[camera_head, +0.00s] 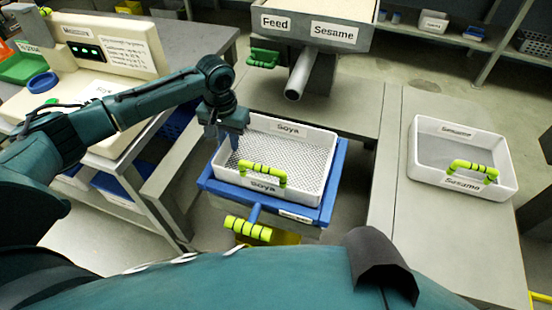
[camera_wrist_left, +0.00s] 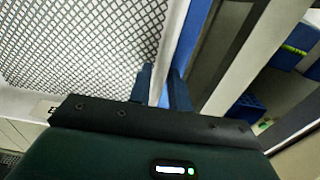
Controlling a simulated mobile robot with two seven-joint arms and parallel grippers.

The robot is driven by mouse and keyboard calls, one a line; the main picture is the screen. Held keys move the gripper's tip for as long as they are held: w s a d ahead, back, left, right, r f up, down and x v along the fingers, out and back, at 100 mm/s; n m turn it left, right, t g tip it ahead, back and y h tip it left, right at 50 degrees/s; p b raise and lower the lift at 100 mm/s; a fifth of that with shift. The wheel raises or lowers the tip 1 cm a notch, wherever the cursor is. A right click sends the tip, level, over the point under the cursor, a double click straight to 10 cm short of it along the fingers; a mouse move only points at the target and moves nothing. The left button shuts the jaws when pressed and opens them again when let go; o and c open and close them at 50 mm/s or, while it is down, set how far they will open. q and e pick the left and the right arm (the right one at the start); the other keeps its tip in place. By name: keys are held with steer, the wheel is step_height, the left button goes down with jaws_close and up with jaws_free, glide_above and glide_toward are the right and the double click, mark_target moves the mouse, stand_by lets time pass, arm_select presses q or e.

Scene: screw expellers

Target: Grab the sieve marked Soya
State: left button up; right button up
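The white sieve marked Soya (camera_head: 316,146) has a mesh floor and a yellow-green front handle (camera_head: 262,174). It sits in a blue frame (camera_head: 330,192) in front of the feed chute. My left gripper (camera_head: 223,148) points down at the sieve's left wall, toward its back corner. Its fingers are apart, one on each side of the wall. In the left wrist view the mesh (camera_wrist_left: 85,40) lies left of the fingers (camera_wrist_left: 160,85), and a strip of white wall and blue frame shows between them. Contact with the wall cannot be made out. My right gripper is out of view.
A second white sieve, marked Sesame (camera_head: 420,160), stands on the grey table (camera_head: 450,235) at right. The hopper marked Feed and Sesame (camera_head: 310,30) and its chute (camera_head: 298,78) are behind the Soya sieve. A Moisture device (camera_head: 100,45) stands at left.

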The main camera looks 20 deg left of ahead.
arm_select(q)
jaws_close()
steer(key=shift+r, duration=0.15)
